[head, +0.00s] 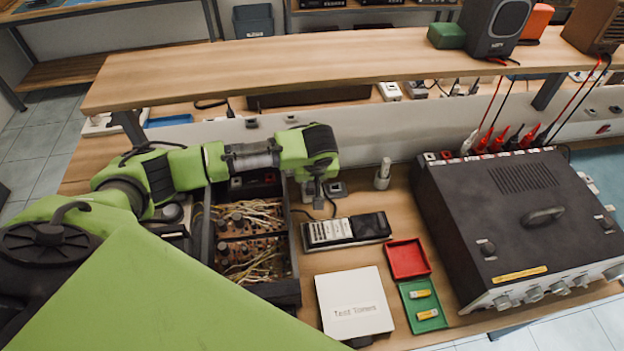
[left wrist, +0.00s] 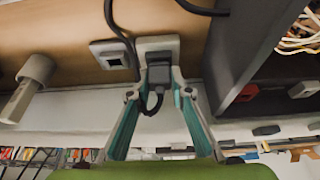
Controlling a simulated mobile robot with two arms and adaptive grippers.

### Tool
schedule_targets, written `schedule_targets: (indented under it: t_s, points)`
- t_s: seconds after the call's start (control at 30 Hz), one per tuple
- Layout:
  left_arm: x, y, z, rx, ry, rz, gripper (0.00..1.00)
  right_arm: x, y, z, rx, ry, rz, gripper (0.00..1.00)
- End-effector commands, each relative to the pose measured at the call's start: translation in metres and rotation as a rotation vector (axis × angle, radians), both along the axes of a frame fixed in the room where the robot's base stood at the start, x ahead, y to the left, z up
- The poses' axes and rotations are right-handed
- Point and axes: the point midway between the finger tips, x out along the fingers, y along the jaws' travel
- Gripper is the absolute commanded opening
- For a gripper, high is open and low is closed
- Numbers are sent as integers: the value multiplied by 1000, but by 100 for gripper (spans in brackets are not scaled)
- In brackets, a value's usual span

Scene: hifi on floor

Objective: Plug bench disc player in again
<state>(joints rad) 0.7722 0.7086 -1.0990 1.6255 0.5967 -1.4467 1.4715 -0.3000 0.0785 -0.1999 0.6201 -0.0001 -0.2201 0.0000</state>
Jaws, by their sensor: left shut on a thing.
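My left gripper (head: 318,193) is above the bench beside the open chassis. In the left wrist view its fingers (left wrist: 160,82) are closed around a dark plug (left wrist: 159,72). The plug is at the face of a pale socket block (left wrist: 158,44); I cannot tell how deep it sits. A black cable (left wrist: 126,35) loops by the plug. A second socket block (left wrist: 108,54) beside it looks empty; it also shows in the head view (head: 337,188). The open chassis with wires (head: 250,235), possibly the disc player, stands left of the sockets. My right gripper is out of view.
A remote-like black and white device (head: 346,230), a white box (head: 353,302), a red tray (head: 407,258) and a green tray with batteries (head: 422,306) lie on the bench. A large dark instrument (head: 520,215) stands right. A wooden shelf (head: 300,62) overhangs the back.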

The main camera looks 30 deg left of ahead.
Motion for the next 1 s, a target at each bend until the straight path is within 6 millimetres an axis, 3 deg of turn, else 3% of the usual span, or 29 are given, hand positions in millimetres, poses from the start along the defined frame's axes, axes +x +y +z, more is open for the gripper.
schedule_targets:
  t_s: [1.0]
  points:
    - [0, 0, 0, 0, -1, 1, 1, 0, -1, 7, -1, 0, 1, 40]
